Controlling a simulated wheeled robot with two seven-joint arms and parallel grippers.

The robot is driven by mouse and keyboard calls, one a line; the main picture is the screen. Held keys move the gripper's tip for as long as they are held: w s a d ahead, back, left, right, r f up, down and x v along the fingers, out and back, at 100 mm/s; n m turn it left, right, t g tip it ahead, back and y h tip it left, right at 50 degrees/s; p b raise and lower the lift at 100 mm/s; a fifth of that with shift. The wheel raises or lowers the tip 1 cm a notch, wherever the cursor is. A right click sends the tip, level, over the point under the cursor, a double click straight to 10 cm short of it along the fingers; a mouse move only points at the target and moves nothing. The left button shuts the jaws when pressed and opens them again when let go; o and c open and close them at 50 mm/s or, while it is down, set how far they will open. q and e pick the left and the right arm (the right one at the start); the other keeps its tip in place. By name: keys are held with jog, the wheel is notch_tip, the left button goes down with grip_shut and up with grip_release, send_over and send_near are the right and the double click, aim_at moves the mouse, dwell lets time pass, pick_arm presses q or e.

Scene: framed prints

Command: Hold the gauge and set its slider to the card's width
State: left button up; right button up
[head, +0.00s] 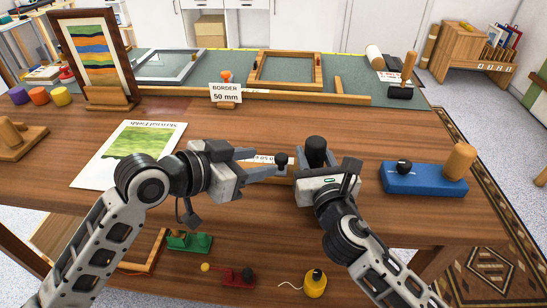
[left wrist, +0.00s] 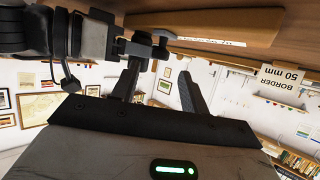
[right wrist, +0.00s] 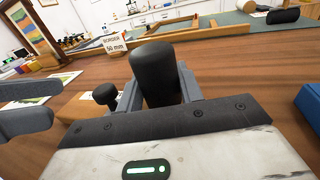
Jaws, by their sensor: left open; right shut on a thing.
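The gauge is a wooden bar with a white scale strip (head: 262,159), lying near the table's front middle; its bar also shows in the left wrist view (left wrist: 190,25). My right gripper (head: 311,174) is shut on its thick black handle (head: 316,150), which stands upright between the fingers in the right wrist view (right wrist: 155,75). The small black slider knob (head: 282,159) is just left of that handle. My left gripper (head: 264,164) is open, its fingers pointing at the knob; I cannot tell whether they touch it. The card (head: 226,92) reads "BORDER 50 mm" and stands behind.
A green print (head: 132,146) lies left of my left gripper. A blue block (head: 425,180) with a black knob and wooden handle sits to the right. Empty frames (head: 287,69) and a mallet (head: 402,88) lie at the back. A striped framed print (head: 92,50) stands back left.

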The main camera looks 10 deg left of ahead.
aim_at(277, 159)
pick_arm(q)
jog(key=x, duration=0.5)
jog(key=shift+w+d+f, duration=0.1)
